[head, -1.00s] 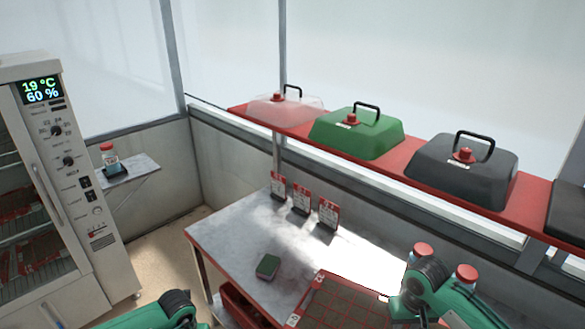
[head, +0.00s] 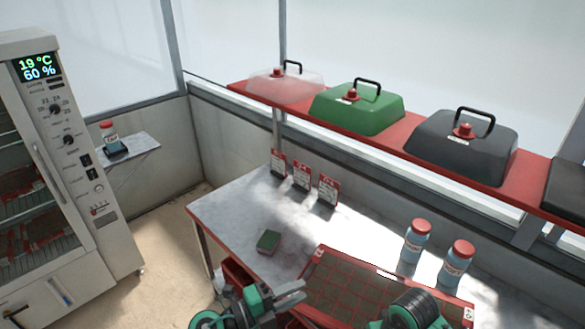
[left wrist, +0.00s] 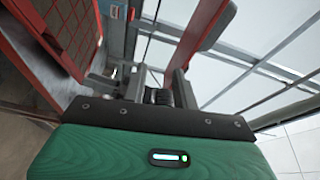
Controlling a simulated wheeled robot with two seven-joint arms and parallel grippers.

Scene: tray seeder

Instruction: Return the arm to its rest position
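My left gripper (head: 290,293) is at the lower middle of the head view, in front of the bench's near edge and left of the red-rimmed tray (head: 320,250). In the left wrist view its two grey fingers (left wrist: 157,88) stand apart with nothing seen between them. A green and black part of my right arm (head: 412,308) shows low over the tray's right side. The right gripper is out of view.
A red shelf (head: 405,145) with domed covers runs behind. A cabinet (head: 85,150) stands left, with clear floor (head: 160,265) between.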

